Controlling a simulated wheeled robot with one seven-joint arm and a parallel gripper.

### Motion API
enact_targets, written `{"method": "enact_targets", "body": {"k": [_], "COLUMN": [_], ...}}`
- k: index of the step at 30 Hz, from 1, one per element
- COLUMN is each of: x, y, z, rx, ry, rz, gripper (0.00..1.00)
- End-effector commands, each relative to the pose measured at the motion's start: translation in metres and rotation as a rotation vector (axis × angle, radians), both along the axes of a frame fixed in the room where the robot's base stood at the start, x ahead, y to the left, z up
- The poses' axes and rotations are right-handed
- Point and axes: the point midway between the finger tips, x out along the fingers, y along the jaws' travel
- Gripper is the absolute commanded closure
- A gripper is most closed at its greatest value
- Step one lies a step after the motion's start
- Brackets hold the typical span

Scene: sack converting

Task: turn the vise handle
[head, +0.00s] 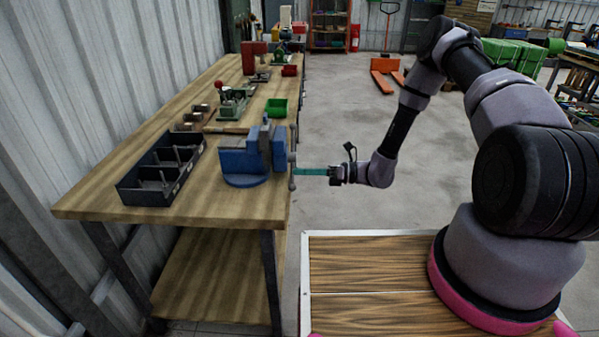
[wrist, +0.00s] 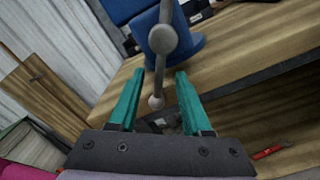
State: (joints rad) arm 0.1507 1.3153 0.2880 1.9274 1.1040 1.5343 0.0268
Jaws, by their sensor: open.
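A blue vise (head: 246,157) is mounted at the near right edge of the wooden workbench; part of it shows in the wrist view (wrist: 185,48). Its grey handle (head: 292,166) hangs near upright at the vise's right side. In the wrist view the handle (wrist: 160,74) runs from the screw hub down to a round end knob. My gripper (head: 308,171) is at the handle in the head view. Its two teal fingers are apart in the wrist view (wrist: 158,92), with the lower handle and knob showing between them. I cannot tell whether either finger touches the handle.
A black divided tray (head: 163,178) sits left of the vise on the workbench (head: 226,208). A green bin (head: 277,107) stands behind the vise. A red tool (wrist: 270,150) lies low in the wrist view.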

Motion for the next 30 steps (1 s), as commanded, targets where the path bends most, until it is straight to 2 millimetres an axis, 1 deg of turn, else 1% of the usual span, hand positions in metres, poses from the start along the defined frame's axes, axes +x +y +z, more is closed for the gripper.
{"method": "enact_targets", "body": {"k": [1, 4, 12, 13, 14, 15, 16, 17, 30], "x": [-0.0001, 0.0003, 0.0004, 0.0004, 0.0004, 0.0004, 0.0004, 0.0004, 0.0005], "y": [0.0046, 0.0092, 0.0105, 0.0105, 0.0105, 0.0104, 0.0104, 0.0104, 0.0102], "z": [-0.0001, 0.0, 0.0002, 0.0002, 0.0002, 0.0002, 0.0002, 0.0002, 0.0003], "rx": [0.0, 0.0, 0.0, 0.0, 0.0, 0.0, 0.0, 0.0, -0.001], "ry": [0.0, 0.0, 0.0, 0.0, 0.0, 0.0, 0.0, 0.0, 0.0], "rz": [0.001, 0.0, 0.0, 0.0, 0.0, 0.0, 0.0, 0.0, -0.001], "gripper": [0.51, 0.51, 0.51, 0.59, 0.7, 0.86, 0.97, 1.0, 1.0]}}
